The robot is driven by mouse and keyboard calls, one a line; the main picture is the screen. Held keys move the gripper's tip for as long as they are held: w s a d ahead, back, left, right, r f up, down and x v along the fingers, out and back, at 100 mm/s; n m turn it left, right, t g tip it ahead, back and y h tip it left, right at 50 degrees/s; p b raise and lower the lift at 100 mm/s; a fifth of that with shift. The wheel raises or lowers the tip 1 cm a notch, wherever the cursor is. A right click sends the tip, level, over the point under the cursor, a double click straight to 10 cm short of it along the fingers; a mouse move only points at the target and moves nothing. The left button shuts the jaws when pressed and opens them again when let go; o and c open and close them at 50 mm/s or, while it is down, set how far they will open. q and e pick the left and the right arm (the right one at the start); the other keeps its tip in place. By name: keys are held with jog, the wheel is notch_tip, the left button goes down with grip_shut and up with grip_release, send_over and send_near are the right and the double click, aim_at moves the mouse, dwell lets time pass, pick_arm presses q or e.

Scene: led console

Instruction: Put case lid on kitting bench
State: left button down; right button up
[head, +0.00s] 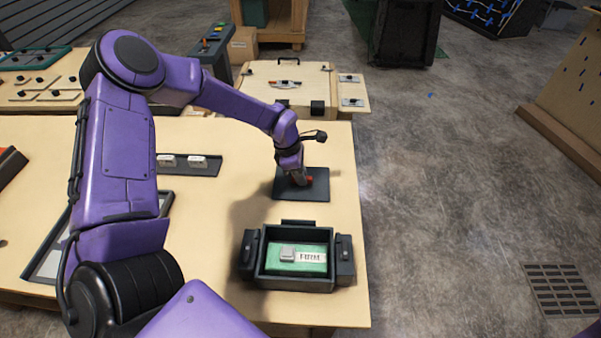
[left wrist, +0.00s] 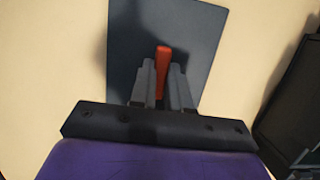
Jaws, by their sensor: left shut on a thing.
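The case lid (head: 287,192) is a dark flat plate with a red grip (head: 310,179). It lies level at, or very close to, the pale top of the kitting bench (head: 225,205), behind the open case. Contact with the bench cannot be told. My left gripper (head: 301,181) points down over the lid and is shut on its red grip. In the left wrist view, the red grip (left wrist: 163,60) stands between the two grey fingers, with the dark lid (left wrist: 190,30) beneath. My right gripper is not in view.
The open dark case (head: 296,285) stands near the bench's front right, holding a green board (head: 297,268) and a label. A dark strip with white parts (head: 183,161) lies to the left. A wooden panel station (head: 285,85) stands behind. Bare bench lies left of the lid.

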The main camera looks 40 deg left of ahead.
aim_at(290, 182)
pick_arm(q)
jog(key=shift+w+f, duration=0.1)
jog(key=shift+f, duration=0.05)
jog(key=c, duration=1.1)
grip_release()
jog(key=shift+c, duration=0.2)
jog(key=shift+o, duration=0.2)
jog(key=shift+r, duration=0.35)
jog(key=b+v, duration=0.2)
jog(key=v, duration=1)
jog(key=shift+f, duration=0.1)
